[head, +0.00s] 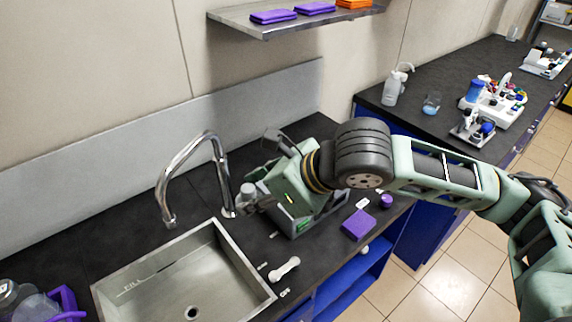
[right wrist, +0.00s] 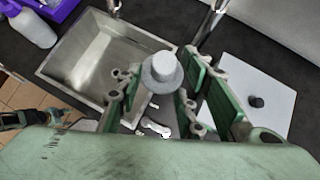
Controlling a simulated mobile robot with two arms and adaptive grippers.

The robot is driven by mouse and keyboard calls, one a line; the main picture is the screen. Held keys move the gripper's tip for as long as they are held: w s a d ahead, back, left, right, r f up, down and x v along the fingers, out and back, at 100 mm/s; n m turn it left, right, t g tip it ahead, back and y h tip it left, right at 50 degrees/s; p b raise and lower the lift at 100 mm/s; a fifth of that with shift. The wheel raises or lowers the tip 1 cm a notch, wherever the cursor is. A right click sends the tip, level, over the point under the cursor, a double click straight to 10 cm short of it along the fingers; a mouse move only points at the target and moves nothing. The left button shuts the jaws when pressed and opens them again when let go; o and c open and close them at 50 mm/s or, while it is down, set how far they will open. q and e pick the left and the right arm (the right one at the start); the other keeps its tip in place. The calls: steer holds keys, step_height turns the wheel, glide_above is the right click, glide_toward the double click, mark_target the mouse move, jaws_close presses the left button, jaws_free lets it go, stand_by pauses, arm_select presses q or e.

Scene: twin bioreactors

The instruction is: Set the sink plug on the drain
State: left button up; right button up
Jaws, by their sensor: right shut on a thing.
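The steel sink (head: 245,262) is set in the dark counter at the lower left of the head view. Its round drain (head: 192,312) shows near the bottom edge. My right gripper (head: 247,198) is above the counter by the sink's back right corner. It is shut on the grey sink plug, whose pale round top (right wrist: 162,68) shows between the fingers in the right wrist view. The plug is held above the counter, apart from the drain. The sink basin (right wrist: 105,60) lies left of the plug there; I cannot make out the drain in that view.
A curved faucet (head: 190,160) stands behind the sink. A device with a green display (head: 302,224) is partly hidden under my right arm. A white bone-shaped piece (head: 284,269) and a purple box (head: 358,225) lie right of the sink. A purple rack (head: 66,300) is at left.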

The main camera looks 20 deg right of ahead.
steer(key=s+a+f+n+g+y, duration=0.2)
steer(key=a+f+n, duration=0.1)
steer(key=a, duration=0.2)
step_height(320, 180, up, 10)
steer(key=w+a+m+t+h, duration=0.2)
steer(key=m+t+h, duration=0.2)
steer(key=m+h, duration=0.4)
steer(key=m, duration=0.4)
steer(key=shift+w+t, duration=0.15)
steer(key=shift+t, duration=0.15)
steer(key=shift+r, duration=0.1)
